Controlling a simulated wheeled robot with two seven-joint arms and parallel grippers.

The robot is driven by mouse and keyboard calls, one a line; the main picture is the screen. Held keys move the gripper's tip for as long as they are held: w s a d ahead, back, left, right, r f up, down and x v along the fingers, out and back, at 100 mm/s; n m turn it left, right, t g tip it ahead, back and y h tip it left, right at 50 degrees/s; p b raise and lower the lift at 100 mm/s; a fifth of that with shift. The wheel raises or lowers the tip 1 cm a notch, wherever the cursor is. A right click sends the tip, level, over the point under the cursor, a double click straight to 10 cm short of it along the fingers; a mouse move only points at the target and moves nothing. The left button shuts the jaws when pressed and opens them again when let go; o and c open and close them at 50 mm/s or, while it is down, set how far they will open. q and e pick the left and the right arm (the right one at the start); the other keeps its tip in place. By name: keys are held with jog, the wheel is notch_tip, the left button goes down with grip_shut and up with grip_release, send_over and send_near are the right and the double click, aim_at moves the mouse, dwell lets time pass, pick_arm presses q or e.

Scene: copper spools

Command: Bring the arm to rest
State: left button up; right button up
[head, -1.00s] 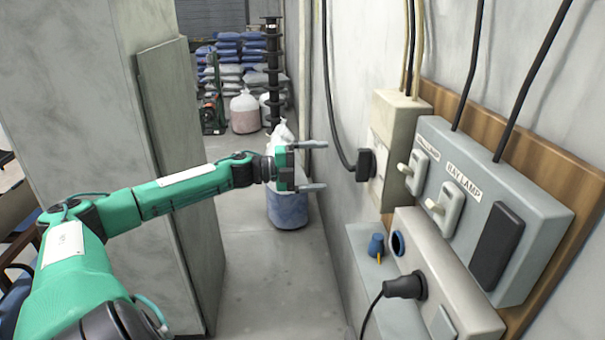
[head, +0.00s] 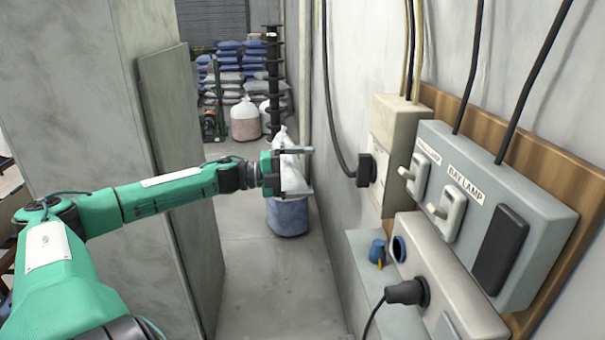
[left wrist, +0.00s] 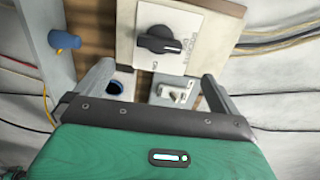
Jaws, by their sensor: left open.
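My left arm (head: 165,190) is green and reaches in from the left in the head view. Its gripper (head: 308,173) is open and empty, in the air before the wall, with a white sack and blue tub behind it. In the left wrist view the two grey fingers of the gripper (left wrist: 160,80) stand wide apart with nothing between them. Beyond them is a beige box with a black rotary knob (left wrist: 160,40). My right gripper is not in view.
A grey switch box marked BAY LAMP (head: 490,205) is on a wooden board (head: 565,155) at right. Below it is a socket box (head: 440,275) with a black plug (head: 405,292). A blue cap (head: 377,250) sits on a ledge. A grey panel (head: 175,130) stands beside my arm.

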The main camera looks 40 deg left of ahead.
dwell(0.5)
